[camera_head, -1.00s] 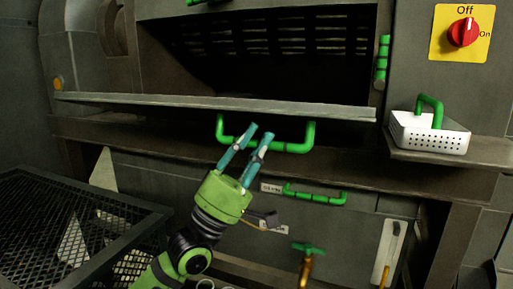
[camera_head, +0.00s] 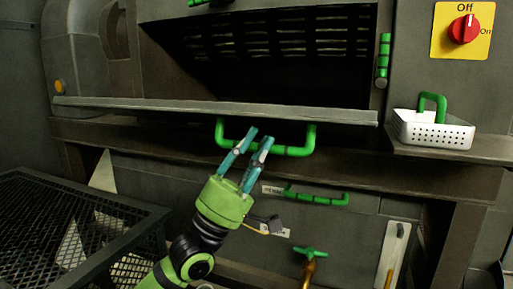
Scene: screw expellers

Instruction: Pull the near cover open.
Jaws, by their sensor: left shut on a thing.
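The near cover (camera_head: 180,105) is a long grey panel that stands out from the machine, seen nearly edge-on below a dark opening. Its green U-shaped handle (camera_head: 294,151) hangs under the front edge. My left gripper (camera_head: 259,137) comes up from below, its two teal fingers across the handle's bar and shut on it. The fingers hide part of the bar. My right gripper is not in view.
The dark opening (camera_head: 270,65) with slotted plates lies above the cover. A white perforated basket (camera_head: 433,131) sits on a shelf at right, below a red switch (camera_head: 463,31). A black mesh tray (camera_head: 60,225) is at lower left. A lower green handle (camera_head: 318,199) is below the cover.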

